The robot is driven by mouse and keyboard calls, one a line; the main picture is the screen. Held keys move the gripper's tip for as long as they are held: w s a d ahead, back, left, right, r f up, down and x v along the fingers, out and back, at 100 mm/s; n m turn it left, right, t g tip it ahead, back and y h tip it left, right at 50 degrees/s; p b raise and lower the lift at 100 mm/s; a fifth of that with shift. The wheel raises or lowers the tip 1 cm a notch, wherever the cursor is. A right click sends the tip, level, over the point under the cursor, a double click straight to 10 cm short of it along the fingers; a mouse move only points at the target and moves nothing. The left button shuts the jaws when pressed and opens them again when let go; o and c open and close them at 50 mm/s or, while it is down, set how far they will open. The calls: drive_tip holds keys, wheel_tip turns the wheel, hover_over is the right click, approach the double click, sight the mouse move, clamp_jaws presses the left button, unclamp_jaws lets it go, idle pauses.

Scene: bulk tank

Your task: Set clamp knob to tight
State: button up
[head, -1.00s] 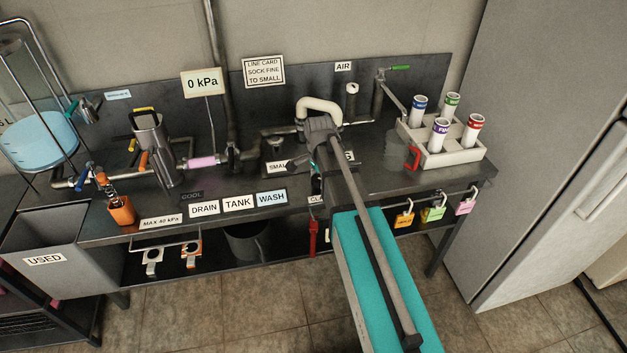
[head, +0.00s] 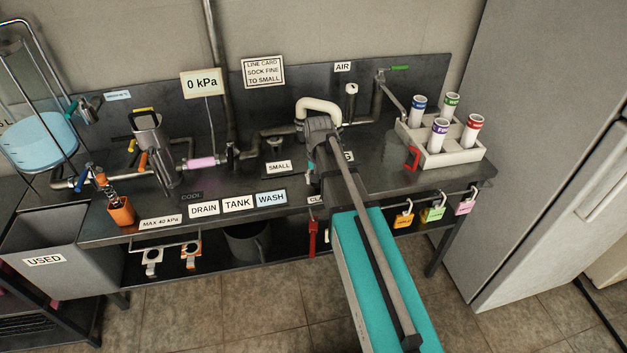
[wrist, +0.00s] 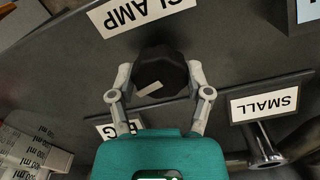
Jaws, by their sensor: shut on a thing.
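The clamp knob (wrist: 160,70) is a black, many-sided knob with a pale mark on it, in the middle of the wrist view. My gripper (wrist: 158,85) is shut on it, with one finger on each side. A white CLAMP label (wrist: 142,14) lies just beyond the knob and appears upside down. In the head view my arm hides the knob, and only a little of my gripper (head: 312,168) shows above the bench.
A SMALL label (wrist: 264,104) stands beside a metal fitting (wrist: 262,145), right of the knob in the wrist view. A white curved pipe (head: 318,106) rises behind my arm. A rack of capped tubes (head: 455,153) and a red handle (head: 412,158) are to the right.

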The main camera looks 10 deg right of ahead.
drive_tip(key=n, duration=0.6)
drive_tip(key=shift+w+n, duration=0.2)
drive_tip(key=shift+n, duration=0.1)
drive_tip(key=n, duration=0.6)
drive_tip(key=shift+a, duration=0.1)
drive_tip(key=o, duration=1.1)
drive_tip(key=shift+s, duration=0.1)
drive_tip(key=shift+o, duration=0.2)
drive_tip(key=shift+s, duration=0.1)
